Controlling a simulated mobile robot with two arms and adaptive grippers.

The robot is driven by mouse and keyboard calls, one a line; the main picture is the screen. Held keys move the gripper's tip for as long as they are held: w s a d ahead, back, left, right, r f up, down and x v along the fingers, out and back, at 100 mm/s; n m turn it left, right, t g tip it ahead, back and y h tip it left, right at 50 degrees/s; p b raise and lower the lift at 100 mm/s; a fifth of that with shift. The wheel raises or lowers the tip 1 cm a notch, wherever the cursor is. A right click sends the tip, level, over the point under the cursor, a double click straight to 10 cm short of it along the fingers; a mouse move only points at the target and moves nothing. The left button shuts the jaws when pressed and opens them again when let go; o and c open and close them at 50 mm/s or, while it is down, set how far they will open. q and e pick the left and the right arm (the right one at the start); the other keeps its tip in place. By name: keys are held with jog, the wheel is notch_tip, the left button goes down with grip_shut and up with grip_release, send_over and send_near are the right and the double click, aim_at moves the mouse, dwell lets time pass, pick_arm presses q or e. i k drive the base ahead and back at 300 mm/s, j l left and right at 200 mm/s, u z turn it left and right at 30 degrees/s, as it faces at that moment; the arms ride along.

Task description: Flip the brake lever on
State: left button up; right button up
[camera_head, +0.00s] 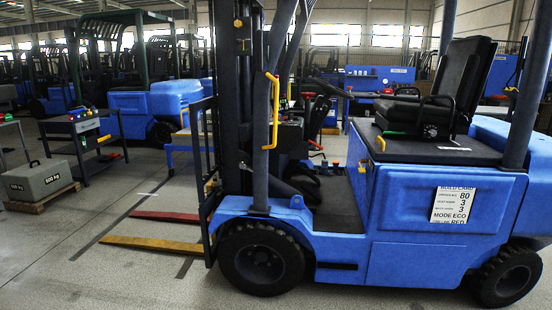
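A blue forklift (400,215) stands side-on in front of me and fills the right half of the view. Its open cab shows a black seat (450,88), a steering wheel (332,88) and a dark dash. A small red-tipped lever (316,145) sticks out beside the dash; I cannot tell for sure whether it is the brake lever, or which way it is set. Small red and orange knobs (336,166) sit low in the cab. Neither of my grippers is in view.
A yellow grab handle (272,112) is on the front post. The forks (152,244), one yellow and one red, lie low at left. A grey weight (38,180) sits on a pallet; a dark cart (100,155) stands nearby. Floor is free at front left.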

aim_at(306, 118)
jog(key=i+z, duration=0.15)
jog(key=i, duration=0.35)
jog(key=i+j+z, duration=0.15)
jog(key=i, duration=0.35)
jog(key=i+l, duration=0.7)
jog(key=i+l+u, duration=0.1)
jog(key=i+l, duration=1.3)
jog(key=l, duration=0.2)
jog(key=j+u, duration=0.05)
